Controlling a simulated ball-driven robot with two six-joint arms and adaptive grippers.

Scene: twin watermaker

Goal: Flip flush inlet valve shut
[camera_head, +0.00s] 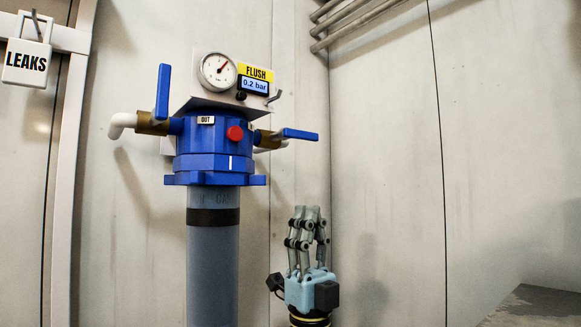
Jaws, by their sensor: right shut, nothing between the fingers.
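The flush filter housing (215,155) has a blue head on a grey cylinder. On its right side, the inlet valve's blue lever (296,134) lies roughly level, pointing right from a brass body (264,139). On its left side, labelled OUT, the other valve's blue lever (163,92) stands upright on a brass body (152,122). My right gripper (307,212) points up, shut and empty, below and slightly right of the inlet lever, apart from it. My left gripper is not in view.
A pressure gauge (218,71) and a FLUSH display (254,85) reading 0.2 bar sit above the head. A red button (235,133) is on its front. Pipes (355,22) run along the upper wall. A LEAKS tag (27,62) hangs at left. A grey surface (535,306) is at lower right.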

